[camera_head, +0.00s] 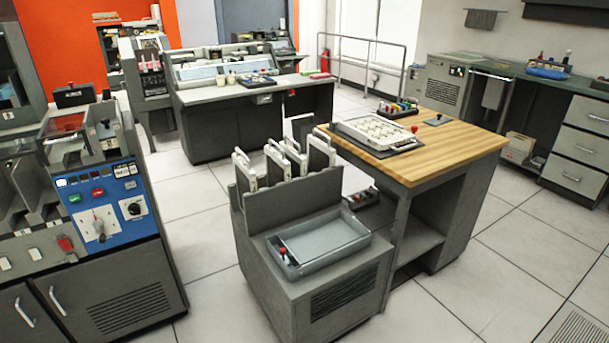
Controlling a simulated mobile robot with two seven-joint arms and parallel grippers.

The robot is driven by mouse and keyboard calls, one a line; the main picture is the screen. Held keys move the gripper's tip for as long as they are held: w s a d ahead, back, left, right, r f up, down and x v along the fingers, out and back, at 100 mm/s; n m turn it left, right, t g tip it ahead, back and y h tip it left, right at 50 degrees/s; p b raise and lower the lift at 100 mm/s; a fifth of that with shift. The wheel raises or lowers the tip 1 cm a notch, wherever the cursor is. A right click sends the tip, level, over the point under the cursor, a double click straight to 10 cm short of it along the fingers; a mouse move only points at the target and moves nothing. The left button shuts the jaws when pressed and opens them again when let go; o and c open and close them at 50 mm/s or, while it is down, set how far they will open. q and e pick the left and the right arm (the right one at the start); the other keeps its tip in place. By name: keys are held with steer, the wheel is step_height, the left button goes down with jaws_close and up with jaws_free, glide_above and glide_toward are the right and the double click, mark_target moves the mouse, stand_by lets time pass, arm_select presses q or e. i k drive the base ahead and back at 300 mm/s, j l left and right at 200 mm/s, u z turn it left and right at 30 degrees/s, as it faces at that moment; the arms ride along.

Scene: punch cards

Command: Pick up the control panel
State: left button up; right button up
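No object is marked as the control panel, and several things could be it. A flat white-topped panel (376,132) with rows of small parts lies on the wooden table top. Several upright dark panels with white handles (283,162) stand in a slotted rack on the grey cabinet. A blue panel with dials and buttons (104,205) is fixed to the machine at left. Neither of my grippers is in view.
A grey tray (318,246) with a red-knobbed item sits on the low grey cabinet (290,290). A small rack of coloured knobs (398,109) is behind the white panel. A desk console (225,75) stands further back. Tiled floor (470,290) is clear at lower right.

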mark_target(321, 155)
steer(key=z, duration=0.15)
steer(key=i+l, duration=0.1)
steer(key=l, duration=0.15)
steer(key=i+l+u, duration=0.15)
steer(key=i+l, duration=0.1)
steer(key=i, duration=0.85)
